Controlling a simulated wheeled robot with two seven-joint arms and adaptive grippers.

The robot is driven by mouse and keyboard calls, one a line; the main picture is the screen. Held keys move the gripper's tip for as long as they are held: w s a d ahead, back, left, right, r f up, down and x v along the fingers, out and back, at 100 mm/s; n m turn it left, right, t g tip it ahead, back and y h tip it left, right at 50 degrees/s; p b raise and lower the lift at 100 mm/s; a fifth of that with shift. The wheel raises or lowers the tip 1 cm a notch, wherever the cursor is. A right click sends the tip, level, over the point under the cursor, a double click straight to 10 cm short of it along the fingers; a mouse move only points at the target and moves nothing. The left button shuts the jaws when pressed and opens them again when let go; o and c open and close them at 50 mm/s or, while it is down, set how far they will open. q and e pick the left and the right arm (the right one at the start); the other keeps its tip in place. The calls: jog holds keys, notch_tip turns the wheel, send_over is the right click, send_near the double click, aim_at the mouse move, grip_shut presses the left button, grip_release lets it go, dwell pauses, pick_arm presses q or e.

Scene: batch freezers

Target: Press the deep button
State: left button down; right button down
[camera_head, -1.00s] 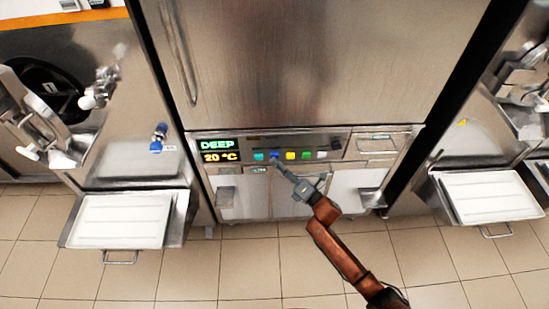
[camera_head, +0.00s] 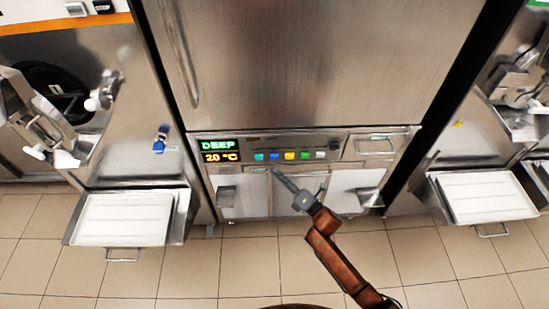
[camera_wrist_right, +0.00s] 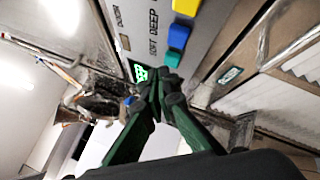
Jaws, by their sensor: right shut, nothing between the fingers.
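The freezer's control panel (camera_head: 335,144) has a lit display (camera_head: 218,151) reading DEEP and 20 °C. A row of buttons sits right of it: teal (camera_head: 258,156), blue (camera_head: 274,156), yellow (camera_head: 290,155), green (camera_head: 305,155) and white (camera_head: 321,154). My right gripper (camera_head: 277,173) is shut and empty, its tip just below the blue button in the head view. In the right wrist view, the shut fingers (camera_wrist_right: 160,82) point toward the teal button (camera_wrist_right: 172,58), with the blue button (camera_wrist_right: 178,36) and yellow button (camera_wrist_right: 186,7) beyond. A DEEP label shows beside them; its matching button is unclear.
A tall steel door (camera_head: 320,65) stands above the panel. Machines with white trays (camera_head: 124,219) (camera_head: 488,197) stand on both sides. Tiled floor (camera_head: 240,265) lies open in front.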

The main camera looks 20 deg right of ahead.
pick_arm(q)
jog(key=shift+w+r+p, duration=0.2)
jog(key=shift+r+p, duration=0.1)
jog(key=shift+r, duration=0.1)
pick_arm(e)
jog(key=shift+s+a, duration=0.15)
jog(key=shift+s, duration=0.4)
jog(key=shift+s+a, duration=0.15)
jog(key=shift+s, duration=0.4)
